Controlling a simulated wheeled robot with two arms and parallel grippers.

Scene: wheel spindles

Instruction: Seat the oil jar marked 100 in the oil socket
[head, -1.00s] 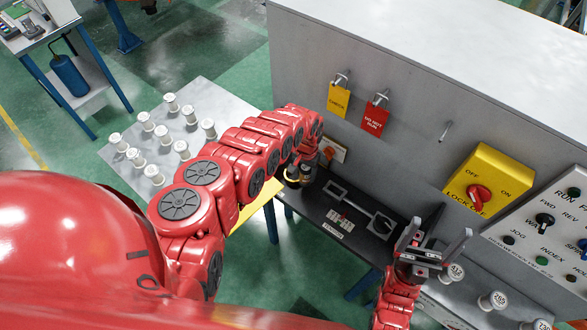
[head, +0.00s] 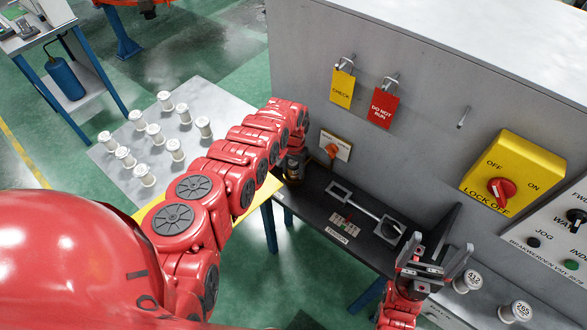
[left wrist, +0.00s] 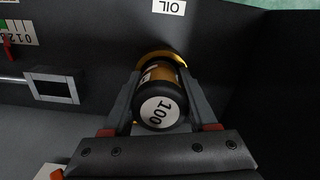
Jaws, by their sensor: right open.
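The oil jar marked 100 (left wrist: 160,111) has a dark cap with a white number label and an amber body. In the left wrist view it lies between the fingers of my left gripper (left wrist: 160,95), which appear to touch both its sides. In the head view the jar (head: 293,169) is partly hidden by my left gripper (head: 295,160), at the left end of the dark shelf. A white OIL label (left wrist: 168,6) shows just beyond the jar. My right gripper (head: 440,254) is open and empty.
The dark shelf (head: 318,213) holds a metal gauge-like bar (head: 366,208). A grey cabinet wall behind carries a yellow CHECK tag (head: 342,89), a red tag (head: 384,107) and a yellow lock-off switch (head: 511,173). White spools stand on a table (head: 190,115) at left and at lower right.

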